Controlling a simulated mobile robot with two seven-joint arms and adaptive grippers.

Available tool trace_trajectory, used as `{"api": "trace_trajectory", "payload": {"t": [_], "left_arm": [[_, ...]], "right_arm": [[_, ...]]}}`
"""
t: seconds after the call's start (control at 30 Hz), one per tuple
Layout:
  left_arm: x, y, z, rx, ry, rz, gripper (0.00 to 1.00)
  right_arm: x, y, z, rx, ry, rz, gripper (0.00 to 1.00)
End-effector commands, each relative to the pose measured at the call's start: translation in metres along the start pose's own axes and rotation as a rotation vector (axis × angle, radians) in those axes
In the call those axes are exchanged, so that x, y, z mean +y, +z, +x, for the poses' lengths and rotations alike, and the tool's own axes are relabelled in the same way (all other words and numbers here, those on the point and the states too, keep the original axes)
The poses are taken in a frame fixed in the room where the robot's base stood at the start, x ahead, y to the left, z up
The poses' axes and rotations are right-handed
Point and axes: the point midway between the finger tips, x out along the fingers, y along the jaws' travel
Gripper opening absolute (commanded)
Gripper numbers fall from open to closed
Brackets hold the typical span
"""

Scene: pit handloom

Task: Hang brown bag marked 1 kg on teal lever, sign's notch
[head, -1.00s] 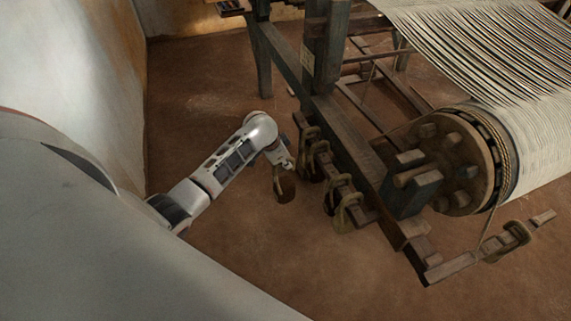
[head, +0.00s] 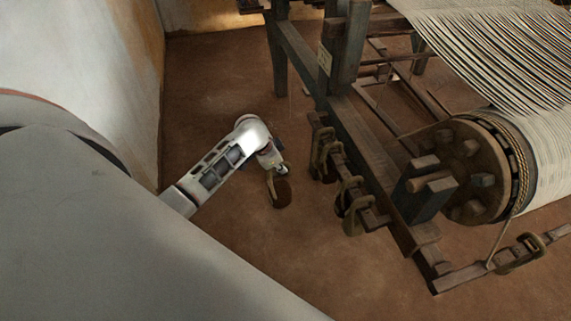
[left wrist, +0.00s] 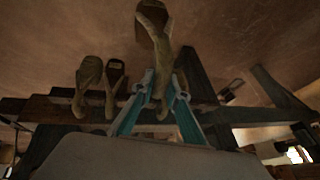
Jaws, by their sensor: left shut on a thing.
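My left gripper (head: 277,168) is shut on the strap of a brown bag (head: 279,192), which hangs below it over open floor, left of the loom's bag rail. In the left wrist view, the teal fingers (left wrist: 161,88) close around the strap of the bag (left wrist: 152,18). Its marking cannot be read. A lever arm (head: 462,276) at the lower right looks brown, not clearly teal. A bag (head: 519,256) hangs on it and a cord rises from it. A small pale sign (head: 325,60) is on the loom post; its text is unreadable. My right gripper is out of view.
More bags (head: 352,207) hang on the rail along the loom's near left side; two (left wrist: 88,80) show in the left wrist view. The ratcheted warp beam (head: 465,165) and a dark block stand right of the rail.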

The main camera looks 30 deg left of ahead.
Motion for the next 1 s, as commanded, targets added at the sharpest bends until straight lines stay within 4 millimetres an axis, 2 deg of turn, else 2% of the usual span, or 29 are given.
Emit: {"api": "trace_trajectory", "payload": {"t": [0.4, 1.0], "left_arm": [[-0.003, 0.019, -0.016, 0.004, -0.004, 0.0, 0.0], [-0.003, 0.023, -0.019, 0.005, -0.004, 0.0, 0.0]], "right_arm": [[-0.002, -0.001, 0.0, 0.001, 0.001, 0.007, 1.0], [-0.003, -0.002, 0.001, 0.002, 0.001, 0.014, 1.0]]}}
